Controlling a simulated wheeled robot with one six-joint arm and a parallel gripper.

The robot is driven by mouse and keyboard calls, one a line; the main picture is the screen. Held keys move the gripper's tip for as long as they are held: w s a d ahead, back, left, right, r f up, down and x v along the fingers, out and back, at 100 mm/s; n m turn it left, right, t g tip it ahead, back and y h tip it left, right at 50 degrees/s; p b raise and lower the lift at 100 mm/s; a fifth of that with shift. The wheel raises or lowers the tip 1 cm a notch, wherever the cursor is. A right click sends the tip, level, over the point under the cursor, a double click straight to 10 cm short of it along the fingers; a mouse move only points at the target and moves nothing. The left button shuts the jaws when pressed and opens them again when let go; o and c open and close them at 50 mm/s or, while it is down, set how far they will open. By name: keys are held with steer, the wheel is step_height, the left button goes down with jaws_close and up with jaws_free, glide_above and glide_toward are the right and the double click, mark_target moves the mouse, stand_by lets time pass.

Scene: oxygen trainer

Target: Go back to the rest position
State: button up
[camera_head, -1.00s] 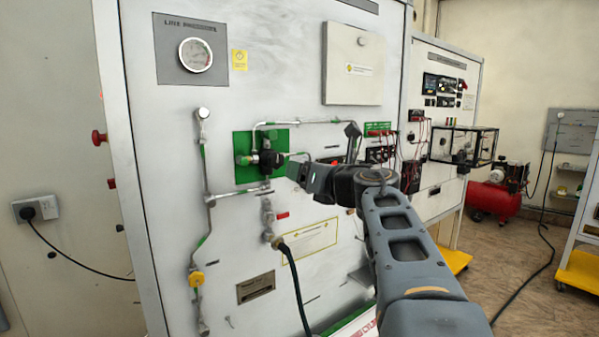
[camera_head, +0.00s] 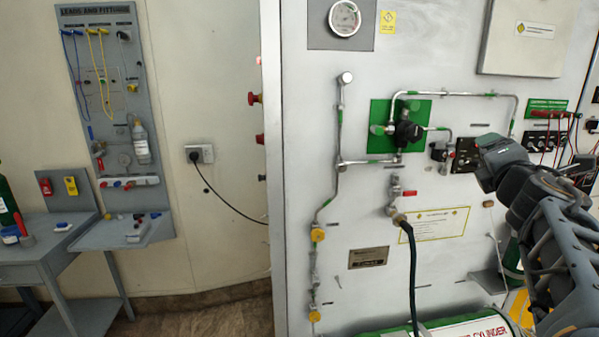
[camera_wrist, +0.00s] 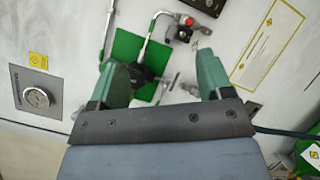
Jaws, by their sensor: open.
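My gripper (camera_wrist: 160,85) is open in the wrist view, its two green fingers apart with nothing between them. It faces the white trainer panel (camera_head: 300,150). The black regulator knob (camera_head: 408,133) on the green plate (camera_head: 379,112) is behind the left finger in the wrist view (camera_wrist: 138,76), and I see no grip on it. In the head view my arm (camera_head: 565,235) comes in from the right edge, and the gripper's fingertips are not clear there.
A green cylinder (camera_head: 470,331) lies at the panel's foot, with a dark hose (camera_head: 412,270) running down from the panel. A pressure gauge (camera_head: 345,17) is at the top. A grey bench (camera_head: 45,245) and tool board (camera_head: 105,60) stand left. Floor (camera_head: 200,318) shows between.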

steer(key=s+a+f+m+g+p, duration=0.25)
steer(key=f+m+g, duration=0.25)
steer(key=f+m, duration=0.5)
steer(key=s+a+f+m+g+p, duration=0.15)
steer(key=s+f+m+g, duration=0.35)
steer(key=f+m, duration=0.5)
steer(key=s+a+f+g+y+p, duration=0.2)
steer(key=s+a+f+y, duration=0.1)
steer(key=a, duration=0.6)
steer(key=s+a+f+g+y+p, duration=0.2)
steer(key=s+a+f+y, duration=0.1)
steer(key=a, duration=0.6)
steer(key=shift+s+a, duration=0.2)
steer(key=shift+s, duration=0.35)
